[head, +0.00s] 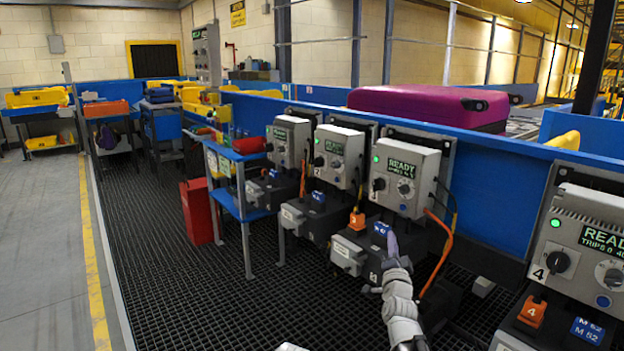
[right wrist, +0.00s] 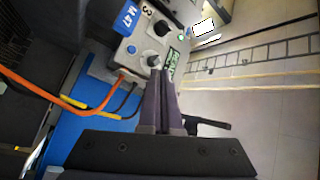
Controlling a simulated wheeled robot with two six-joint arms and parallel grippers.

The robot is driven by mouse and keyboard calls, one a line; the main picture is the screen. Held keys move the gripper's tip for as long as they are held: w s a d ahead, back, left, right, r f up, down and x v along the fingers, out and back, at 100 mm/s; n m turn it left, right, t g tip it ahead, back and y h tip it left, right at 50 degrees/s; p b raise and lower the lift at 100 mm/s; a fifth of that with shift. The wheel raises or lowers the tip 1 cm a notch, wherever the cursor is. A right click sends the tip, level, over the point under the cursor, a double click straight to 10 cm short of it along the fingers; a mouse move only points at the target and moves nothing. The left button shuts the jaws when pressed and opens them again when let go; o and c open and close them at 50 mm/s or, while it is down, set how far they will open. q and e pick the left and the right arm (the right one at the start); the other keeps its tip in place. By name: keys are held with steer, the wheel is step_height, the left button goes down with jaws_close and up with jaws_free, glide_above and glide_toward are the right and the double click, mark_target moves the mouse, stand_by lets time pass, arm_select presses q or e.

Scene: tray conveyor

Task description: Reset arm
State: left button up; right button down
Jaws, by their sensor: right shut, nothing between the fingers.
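My right gripper (head: 391,242) is in front of the grey control box numbered 3 (head: 405,175), near its lower housing. Its fingers are together and empty, and they point up toward the box. In the right wrist view the two dark fingers (right wrist: 161,75) are side by side with nothing between them. Box 3 shows a green light and a green READY display (head: 402,168). A blue M 47 tag (right wrist: 129,15) is beside it.
Similar grey boxes stand at left (head: 338,155) and right (head: 580,250). An orange cable (head: 437,250) hangs beside box 3. A purple suitcase (head: 425,103) lies behind the blue barrier. A blue stand (head: 240,190) and red bin (head: 197,212) are left. The dark grating (head: 180,285) has free room.

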steer(key=s+a+f+n+g+y, duration=0.3)
steer(key=s+a+f+n+g, duration=0.2)
steer(key=a+f, duration=0.35)
steer(key=s+a+f+n+g+y, duration=0.3)
steer(key=s+a+f+n+g, duration=0.25)
steer(key=a+f, duration=0.35)
steer(key=s+d+f+n+g+h, duration=0.1)
steer(key=s+f+n+g+h, duration=0.3)
steer(key=s, duration=0.8)
steer(key=s+d+f+n+g, duration=0.1)
steer(key=s+f+n+g, duration=0.35)
steer(key=s, duration=0.75)
arm_select(q)
step_height(320, 180, up, 36)
steer(key=s+p, duration=0.1)
steer(key=p, duration=3.5)
arm_select(e)
step_height(320, 180, up, 35)
steer(key=m+g, duration=0.1)
steer(key=m, duration=0.1)
steer(key=shift+s+a+g, duration=0.25)
steer(key=shift+g, duration=0.05)
